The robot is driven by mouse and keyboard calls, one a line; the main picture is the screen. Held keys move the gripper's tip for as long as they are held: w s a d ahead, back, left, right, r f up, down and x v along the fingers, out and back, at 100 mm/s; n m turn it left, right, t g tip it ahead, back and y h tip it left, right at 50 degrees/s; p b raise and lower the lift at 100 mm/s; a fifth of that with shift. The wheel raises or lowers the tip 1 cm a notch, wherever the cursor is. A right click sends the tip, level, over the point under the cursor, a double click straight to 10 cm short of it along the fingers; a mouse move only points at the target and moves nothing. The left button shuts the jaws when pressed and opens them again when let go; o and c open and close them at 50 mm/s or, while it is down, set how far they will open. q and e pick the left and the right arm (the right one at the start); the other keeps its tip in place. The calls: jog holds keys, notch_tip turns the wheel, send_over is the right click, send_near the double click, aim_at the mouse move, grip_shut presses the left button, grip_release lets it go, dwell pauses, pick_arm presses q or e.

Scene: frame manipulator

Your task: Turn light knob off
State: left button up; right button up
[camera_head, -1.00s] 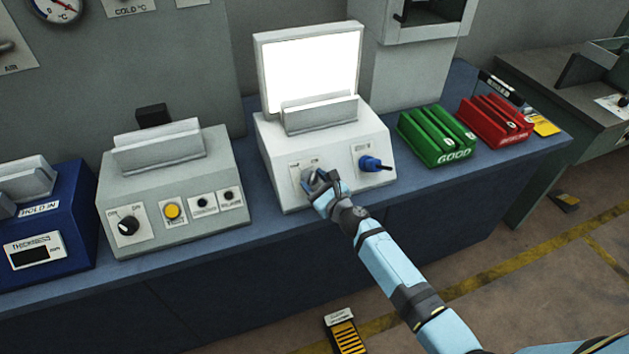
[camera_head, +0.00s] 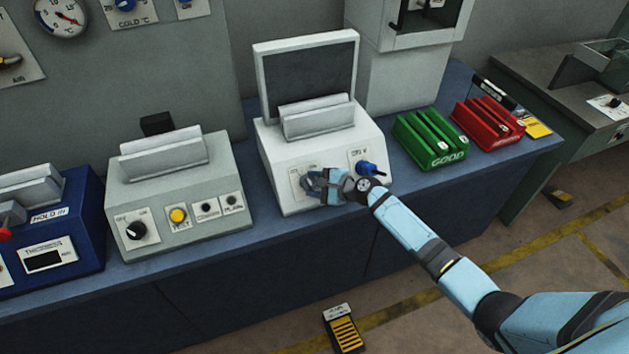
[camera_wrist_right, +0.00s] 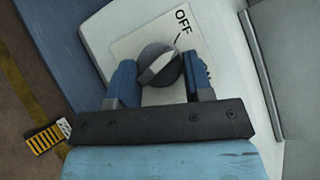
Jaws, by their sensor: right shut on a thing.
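The light knob (camera_wrist_right: 158,66) is a dark round dial with a pale pointer bar, on a white plate marked OFF and a second, partly hidden word. Its pointer is turned toward OFF in the right wrist view. My right gripper (camera_wrist_right: 160,80) has one blue finger on each side of the knob and is shut on it. In the head view the right gripper (camera_head: 313,182) covers most of the knob on the front of the white light box (camera_head: 290,195). The box's screen (camera_head: 310,78) is dark. My left gripper is not in view.
A blue knob (camera_head: 368,168) sits just right of my gripper on the same box. A grey box (camera_head: 180,225) with its own dial stands to the left. Green (camera_head: 432,140) and red (camera_head: 488,122) racks stand to the right on the blue bench.

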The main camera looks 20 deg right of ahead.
jog(key=shift+w+r+n+g+h+p, duration=0.15)
jog(key=shift+n+g+p, duration=0.15)
jog(key=shift+n+g, duration=0.35)
jog(key=shift+s+n+g+h+p, duration=0.15)
jog(key=shift+n+g+p, duration=0.2)
jog(key=shift+n, duration=0.6)
jog(key=o, duration=0.9)
jog(key=b+v, duration=0.1)
jog(key=v, duration=1.2)
jog(key=shift+s+d+r, duration=0.1)
jog(key=shift+d+r, duration=0.2)
